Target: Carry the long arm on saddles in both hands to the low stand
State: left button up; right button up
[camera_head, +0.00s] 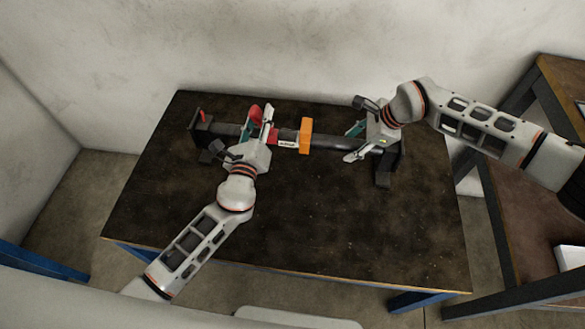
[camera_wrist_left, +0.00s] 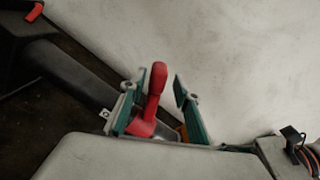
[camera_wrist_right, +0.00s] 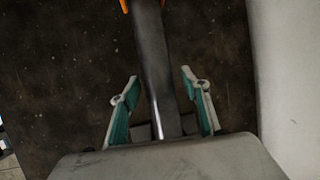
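The long arm (camera_head: 335,143) is a dark tube with an orange band (camera_head: 305,133), a white label and red parts. It lies level across two black saddles, one at the left (camera_head: 203,138) and one at the right (camera_head: 385,178). My left gripper (camera_head: 257,124) is open around the tube's left part; a red lever (camera_wrist_left: 154,98) stands between its fingers in the left wrist view. My right gripper (camera_head: 355,143) is open at the tube's right part; in the right wrist view the tube (camera_wrist_right: 152,60) runs between its fingers with gaps on both sides.
The saddles stand on a dark table (camera_head: 300,225) with blue legs; its front is clear. A brown-topped bench (camera_head: 562,80) with a dark frame and a lower shelf (camera_head: 530,235) is at the right. I cannot tell whether it is the low stand. A wall is close behind the table.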

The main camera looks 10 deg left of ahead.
pick_arm(q)
jog(key=shift+f, duration=0.25)
pick_arm(e)
jog(key=shift+f, duration=0.15)
pick_arm(q)
jog(key=shift+s, duration=0.55)
pick_arm(e)
jog(key=shift+d+r, duration=0.25)
jog(key=shift+r, duration=0.15)
pick_arm(q)
jog(key=s, duration=1.1)
pick_arm(e)
jog(key=v, duration=1.1)
pick_arm(q)
jog(key=shift+a, duration=0.1)
pick_arm(e)
jog(key=shift+s, duration=0.1)
